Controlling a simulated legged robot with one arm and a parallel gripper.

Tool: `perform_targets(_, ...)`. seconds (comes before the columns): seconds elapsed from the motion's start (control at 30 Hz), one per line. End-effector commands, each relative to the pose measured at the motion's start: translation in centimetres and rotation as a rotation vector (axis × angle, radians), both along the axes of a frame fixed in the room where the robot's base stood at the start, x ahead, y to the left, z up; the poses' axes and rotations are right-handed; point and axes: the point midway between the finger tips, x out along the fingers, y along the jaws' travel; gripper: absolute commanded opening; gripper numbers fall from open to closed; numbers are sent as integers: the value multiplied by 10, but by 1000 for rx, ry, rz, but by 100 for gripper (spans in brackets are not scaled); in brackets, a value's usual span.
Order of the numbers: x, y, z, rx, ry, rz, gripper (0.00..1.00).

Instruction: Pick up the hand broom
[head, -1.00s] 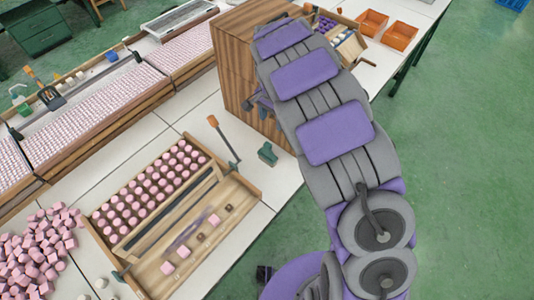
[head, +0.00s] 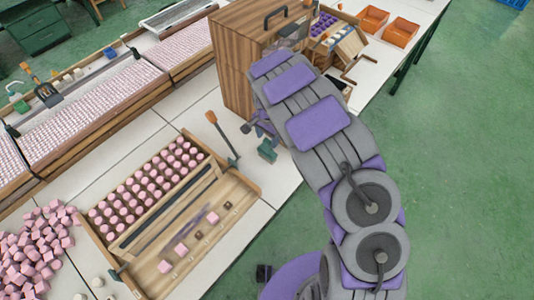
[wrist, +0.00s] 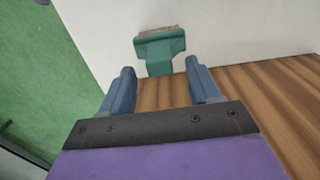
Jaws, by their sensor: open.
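The hand broom is a green piece that stands on the white table to the right of the painting tray (head: 262,190); in the head view the hand broom (head: 267,151) shows just below the end of my arm. In the wrist view the hand broom (wrist: 160,48) has a wide teal head with a tan bristle edge on top and a narrower part towards me. My gripper (wrist: 160,70) is open, with its two blue fingers on either side of the broom's near, narrow end. I cannot tell whether they touch it. In the head view my arm partly hides the gripper.
A wooden cabinet (head: 232,68) stands close behind the broom; its wood also fills the lower right of the wrist view. An orange-handled tool (head: 221,135) stands at the tray's corner. Pink blocks (head: 35,245) are piled at left. Orange bins (head: 400,33) sit at the far right.

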Motion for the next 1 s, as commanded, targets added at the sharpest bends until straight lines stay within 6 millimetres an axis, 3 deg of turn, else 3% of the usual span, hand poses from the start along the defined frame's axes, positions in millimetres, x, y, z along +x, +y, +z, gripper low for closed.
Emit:
perform_targets(0.37, -1, 1, -48, -1, 4, -1, 62)
perform_targets(0.63, -1, 2, -50, 0, 1, 0, 62)
perform_targets(1.0, -1, 1, -50, 0, 1, 0, 26)
